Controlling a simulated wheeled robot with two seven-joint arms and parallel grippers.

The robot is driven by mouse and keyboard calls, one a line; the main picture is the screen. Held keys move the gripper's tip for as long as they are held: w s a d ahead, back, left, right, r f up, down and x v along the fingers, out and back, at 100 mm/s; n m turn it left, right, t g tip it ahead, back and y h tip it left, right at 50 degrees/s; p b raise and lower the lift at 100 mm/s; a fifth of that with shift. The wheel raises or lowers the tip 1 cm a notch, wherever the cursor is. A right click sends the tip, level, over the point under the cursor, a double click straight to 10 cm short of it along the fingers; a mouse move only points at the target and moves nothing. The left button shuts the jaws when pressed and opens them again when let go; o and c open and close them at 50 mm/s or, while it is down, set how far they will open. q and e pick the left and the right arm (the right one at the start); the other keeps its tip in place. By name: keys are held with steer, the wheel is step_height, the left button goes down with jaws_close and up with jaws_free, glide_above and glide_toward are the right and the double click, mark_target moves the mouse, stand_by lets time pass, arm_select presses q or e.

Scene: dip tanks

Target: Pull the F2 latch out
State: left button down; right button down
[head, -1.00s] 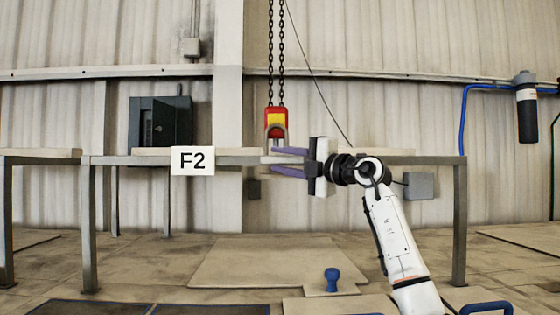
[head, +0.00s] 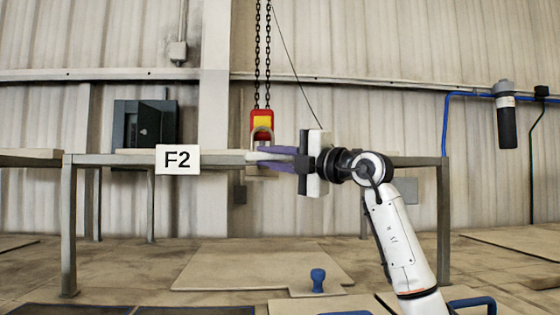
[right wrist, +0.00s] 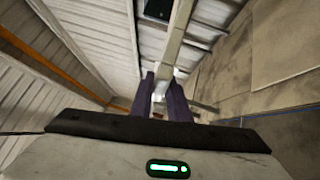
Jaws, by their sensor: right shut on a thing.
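The F2 sign (head: 177,160) is a white plate with black letters on the front rail of a grey frame (head: 220,160). My right gripper (head: 254,156) reaches in from the right, to the right of the sign at rail height. In the right wrist view its purple fingers (right wrist: 162,82) are shut on a small pale piece (right wrist: 159,93), which seems to be the F2 latch. The fingers hide most of it, so I cannot tell how far out it sits. My left gripper is not in view.
A red and yellow hoist block (head: 262,122) hangs on two chains just above my right gripper, its grey shackle close to the fingers. A dark box (head: 145,122) stands behind the frame. A blue knob (head: 318,280) stands low in front.

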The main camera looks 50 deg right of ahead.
steer(key=shift+a, duration=0.1)
steer(key=c, duration=1.7)
jaws_free()
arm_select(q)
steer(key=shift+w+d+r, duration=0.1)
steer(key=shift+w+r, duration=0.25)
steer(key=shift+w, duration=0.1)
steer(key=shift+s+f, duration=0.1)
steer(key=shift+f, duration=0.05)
arm_select(e)
steer(key=shift+s+f, duration=0.1)
steer(key=shift+s, duration=0.05)
